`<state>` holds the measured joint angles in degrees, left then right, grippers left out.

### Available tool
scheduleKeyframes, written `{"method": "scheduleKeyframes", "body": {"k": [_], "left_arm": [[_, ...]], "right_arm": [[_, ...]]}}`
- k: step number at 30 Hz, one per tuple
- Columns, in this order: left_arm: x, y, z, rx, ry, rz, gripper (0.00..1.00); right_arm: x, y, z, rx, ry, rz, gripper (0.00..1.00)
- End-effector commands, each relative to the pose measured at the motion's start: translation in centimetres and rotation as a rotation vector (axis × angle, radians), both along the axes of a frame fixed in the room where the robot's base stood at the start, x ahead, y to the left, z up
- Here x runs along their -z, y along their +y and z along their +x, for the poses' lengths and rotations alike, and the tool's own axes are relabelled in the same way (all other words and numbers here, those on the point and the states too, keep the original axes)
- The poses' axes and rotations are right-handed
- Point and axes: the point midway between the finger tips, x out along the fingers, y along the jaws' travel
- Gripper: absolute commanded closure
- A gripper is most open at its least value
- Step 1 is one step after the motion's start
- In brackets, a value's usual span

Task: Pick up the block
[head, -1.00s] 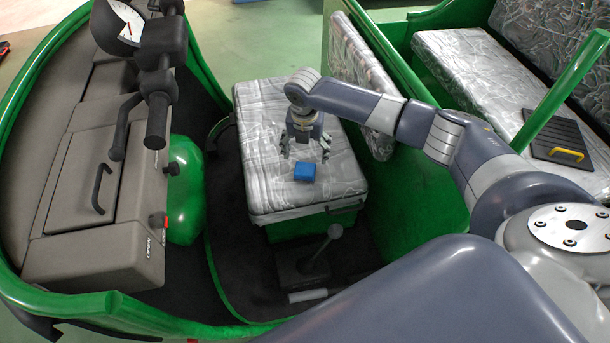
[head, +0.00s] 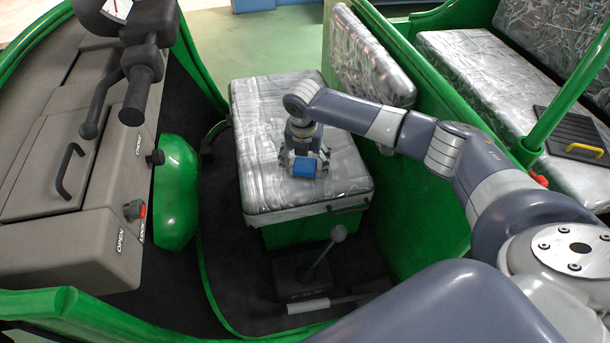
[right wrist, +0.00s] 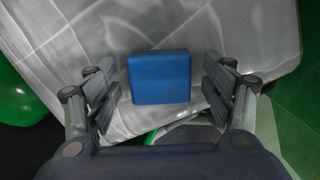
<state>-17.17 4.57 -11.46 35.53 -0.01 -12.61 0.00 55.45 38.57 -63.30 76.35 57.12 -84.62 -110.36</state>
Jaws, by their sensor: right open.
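The blue block (head: 304,168) sits on the silver-patterned seat cushion (head: 270,195) in the middle of the head view. My right gripper (head: 303,166) reaches down over the seat at the block. In the right wrist view the block (right wrist: 159,78) lies between the two open fingers of the right gripper (right wrist: 162,92), with a gap on each side. The left finger looks a little closer to it than the right one. My left gripper is not in view.
A lever (head: 325,252) stands on the dark floor in front of the seat. The grey dashboard (head: 75,245) with handlebar is on the left. A seat backrest (head: 368,55) and green wall stand behind and right. A back bench (head: 480,65) holds a dark pad (head: 570,135).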

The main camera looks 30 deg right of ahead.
Motion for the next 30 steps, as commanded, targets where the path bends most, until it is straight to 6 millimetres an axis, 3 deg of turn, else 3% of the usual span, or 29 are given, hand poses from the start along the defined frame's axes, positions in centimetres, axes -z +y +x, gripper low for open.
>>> {"method": "scheduleKeyframes", "body": {"k": [1, 9, 16, 30], "left_arm": [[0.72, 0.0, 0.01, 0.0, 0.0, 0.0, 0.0], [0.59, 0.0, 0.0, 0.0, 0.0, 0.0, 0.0], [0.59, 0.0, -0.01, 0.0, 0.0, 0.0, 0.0], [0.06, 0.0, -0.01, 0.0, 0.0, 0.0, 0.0]], "right_arm": [[0.58, -0.05, 0.07, 0.0, -0.001, -0.001, 0.25], [0.41, -0.08, 0.08, 0.0, -0.001, -0.001, 0.25], [0.43, -0.07, 0.06, 0.0, -0.001, -0.001, 0.73], [0.02, -0.06, 0.05, 0.0, 0.0, 0.0, 0.77]]}}
